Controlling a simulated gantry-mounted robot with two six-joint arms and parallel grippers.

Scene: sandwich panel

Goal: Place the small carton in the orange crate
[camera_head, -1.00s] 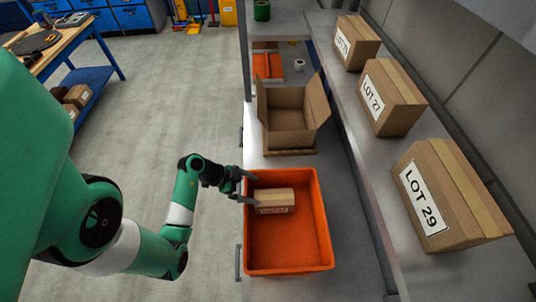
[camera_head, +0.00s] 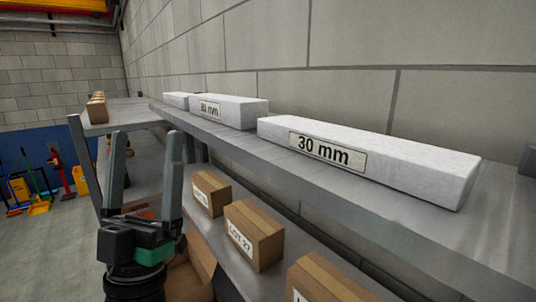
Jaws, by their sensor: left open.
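My left gripper (camera_head: 146,145) is raised at the lower left of the head view, with its two fingers pointing up and spread apart. Nothing is between the fingers. My right gripper is not in view.
White blocks, including one labelled 30 mm (camera_head: 375,160), lie on the upper shelf (camera_head: 400,220). Cartons labelled LOT, such as LOT 27 (camera_head: 256,236), stand on the shelf below. An open cardboard box (camera_head: 192,272) shows behind the gripper.

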